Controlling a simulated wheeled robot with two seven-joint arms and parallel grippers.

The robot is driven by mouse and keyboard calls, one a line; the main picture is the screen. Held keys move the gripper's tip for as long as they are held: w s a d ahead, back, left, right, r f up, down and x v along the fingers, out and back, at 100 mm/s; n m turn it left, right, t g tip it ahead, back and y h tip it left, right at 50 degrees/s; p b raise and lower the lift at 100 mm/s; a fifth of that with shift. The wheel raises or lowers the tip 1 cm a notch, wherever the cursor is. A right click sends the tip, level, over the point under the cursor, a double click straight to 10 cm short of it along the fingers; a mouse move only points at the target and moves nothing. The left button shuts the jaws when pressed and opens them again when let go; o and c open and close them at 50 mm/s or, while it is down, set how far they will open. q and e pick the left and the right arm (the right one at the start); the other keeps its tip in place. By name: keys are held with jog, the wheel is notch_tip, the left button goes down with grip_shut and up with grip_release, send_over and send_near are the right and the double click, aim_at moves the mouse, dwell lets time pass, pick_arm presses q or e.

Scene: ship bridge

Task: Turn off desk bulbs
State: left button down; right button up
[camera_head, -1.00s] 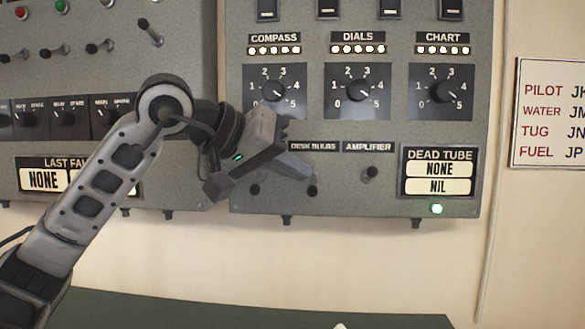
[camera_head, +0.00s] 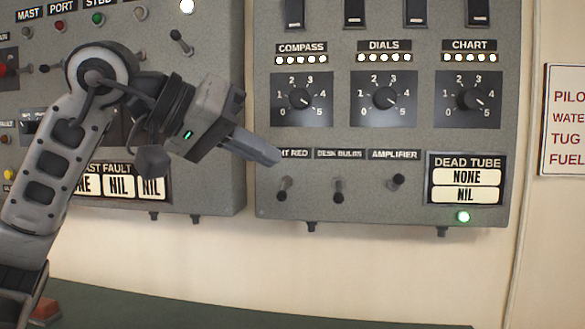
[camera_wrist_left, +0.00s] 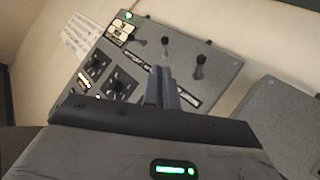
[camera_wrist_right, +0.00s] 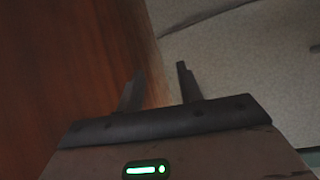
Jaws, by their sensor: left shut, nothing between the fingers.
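The desk bulbs switch (camera_head: 338,192) is a small dark lever under the label DESK BULBS (camera_head: 339,154) on the right grey panel. Its knob hangs downward. In the left wrist view this switch (camera_wrist_left: 166,45) is the middle lever of three. My left gripper (camera_head: 276,158) is shut and empty, left of and above the desk bulbs switch, apart from it.
The red-light switch (camera_head: 284,190) is down on the left; the amplifier switch (camera_head: 397,182) is tilted up on the right. Three numbered dials (camera_head: 387,97) sit above. A green lamp (camera_head: 463,216) glows below DEAD TUBE. A dark green surface (camera_head: 250,311) lies below.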

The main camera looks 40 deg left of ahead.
pick_arm(q)
jog(key=shift+v, duration=1.75)
jog(key=shift+s+d+f, duration=0.1)
jog(key=shift+s+f, duration=0.05)
